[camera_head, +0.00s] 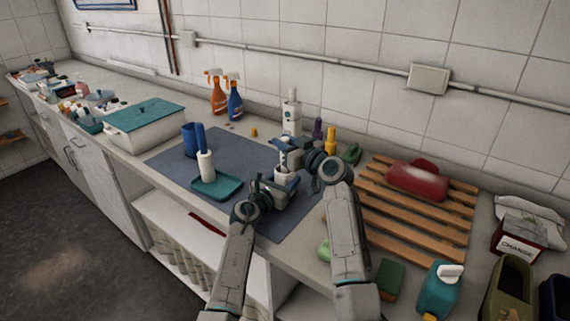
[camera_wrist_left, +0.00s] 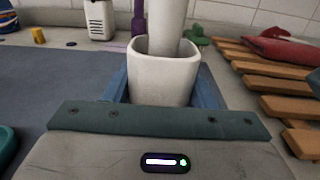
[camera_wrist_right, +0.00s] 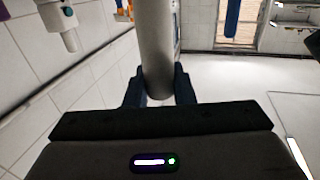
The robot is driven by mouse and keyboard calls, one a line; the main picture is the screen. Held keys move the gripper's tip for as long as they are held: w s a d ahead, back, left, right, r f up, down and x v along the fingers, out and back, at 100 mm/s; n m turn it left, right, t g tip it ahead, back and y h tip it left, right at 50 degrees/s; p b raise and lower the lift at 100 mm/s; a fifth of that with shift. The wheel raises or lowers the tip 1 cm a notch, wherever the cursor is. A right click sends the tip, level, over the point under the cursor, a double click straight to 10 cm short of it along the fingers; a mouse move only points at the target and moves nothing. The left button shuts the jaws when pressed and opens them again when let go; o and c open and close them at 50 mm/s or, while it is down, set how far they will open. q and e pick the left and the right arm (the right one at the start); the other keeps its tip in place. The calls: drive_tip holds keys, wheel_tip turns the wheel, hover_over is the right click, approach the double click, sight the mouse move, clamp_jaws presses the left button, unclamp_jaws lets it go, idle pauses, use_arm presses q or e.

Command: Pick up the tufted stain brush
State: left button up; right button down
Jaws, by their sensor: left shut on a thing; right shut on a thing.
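A white cup (camera_head: 284,178) stands over the blue-grey mat, and my left gripper (camera_head: 279,185) is shut on it. In the left wrist view the square-rimmed cup (camera_wrist_left: 162,75) sits between the fingers. A pale round handle (camera_wrist_left: 168,22), which I take for the stain brush, rises out of it. My right gripper (camera_head: 291,152) is shut on this handle above the cup. The handle (camera_wrist_right: 155,45) also shows between the fingers in the right wrist view. Its lower end is hidden inside the cup, so I see no tufts.
The mat (camera_head: 238,149) carries a teal tray (camera_head: 216,187) and a blue cup (camera_head: 189,141). A wooden slatted rack (camera_head: 408,215) with a red item (camera_head: 417,178) lies to the right. Spray bottles (camera_head: 235,101), a white dispenser (camera_head: 291,117) and a purple bottle (camera_head: 318,128) stand behind.

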wheel_tip(320, 180, up, 10)
idle(0.5)
use_arm(q)
drive_tip(key=o, duration=1.2)
drive_tip(key=shift+c, duration=0.2)
drive_tip(key=shift+s, duration=0.1)
